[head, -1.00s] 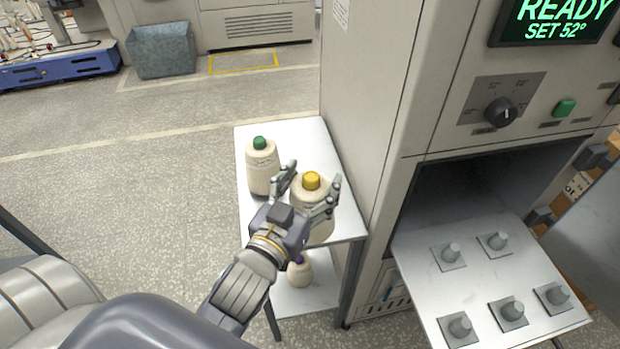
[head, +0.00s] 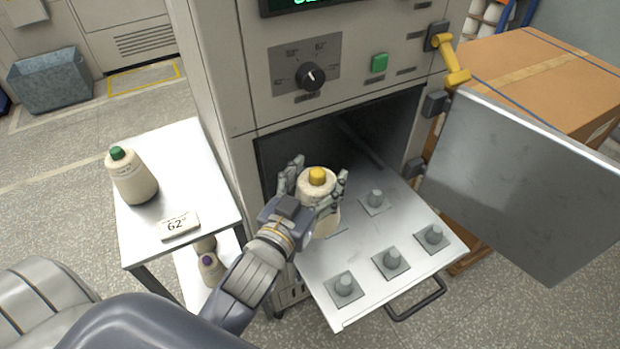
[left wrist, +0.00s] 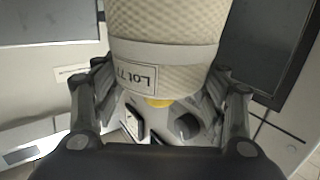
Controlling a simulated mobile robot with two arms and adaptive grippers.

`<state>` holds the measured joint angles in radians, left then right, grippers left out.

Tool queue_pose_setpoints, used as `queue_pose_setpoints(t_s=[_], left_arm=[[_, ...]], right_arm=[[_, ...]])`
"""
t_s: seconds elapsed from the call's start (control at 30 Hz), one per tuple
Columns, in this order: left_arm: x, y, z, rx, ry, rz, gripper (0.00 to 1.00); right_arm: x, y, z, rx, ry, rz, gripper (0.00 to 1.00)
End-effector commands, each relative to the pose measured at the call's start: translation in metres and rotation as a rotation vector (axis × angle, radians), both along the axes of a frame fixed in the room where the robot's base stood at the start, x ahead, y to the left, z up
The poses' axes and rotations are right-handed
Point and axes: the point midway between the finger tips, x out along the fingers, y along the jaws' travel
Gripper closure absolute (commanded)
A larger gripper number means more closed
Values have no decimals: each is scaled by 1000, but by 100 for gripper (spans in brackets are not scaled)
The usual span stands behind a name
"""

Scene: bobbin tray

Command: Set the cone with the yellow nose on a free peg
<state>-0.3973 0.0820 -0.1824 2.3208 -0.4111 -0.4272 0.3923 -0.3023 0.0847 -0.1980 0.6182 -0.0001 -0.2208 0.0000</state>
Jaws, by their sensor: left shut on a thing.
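The cone with the yellow nose (head: 318,188) is cream-coloured and upright, over the back left of the pulled-out tray (head: 330,292). My left gripper (head: 318,190) is shut on it. In the left wrist view the cone (left wrist: 165,45) fills the upper middle, with a "Lot 77" band and a bit of yellow nose. My right gripper is not in view.
A side table (head: 187,160) at left holds a green-nosed cone (head: 131,176) and a "62°" card (head: 179,225). Purple-nosed cone (head: 211,268) is on its lower shelf. The open oven door (head: 535,180) stands right of the tray; a cardboard box (head: 545,75) is behind it.

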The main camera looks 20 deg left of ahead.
Motion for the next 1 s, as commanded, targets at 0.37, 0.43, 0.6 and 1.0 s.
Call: queue_pose_setpoints(t_s=[0.37, 0.43, 0.6, 1.0], left_arm=[[83, -10, -56, 4, -10, -71, 86], [95, -10, -62, 2, -10, -78, 86], [108, -9, -69, 0, -8, -85, 86], [109, -9, -96, 1, -9, -86, 86]], right_arm=[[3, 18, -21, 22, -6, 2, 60], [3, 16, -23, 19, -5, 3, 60], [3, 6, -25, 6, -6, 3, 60], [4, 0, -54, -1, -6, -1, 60]])
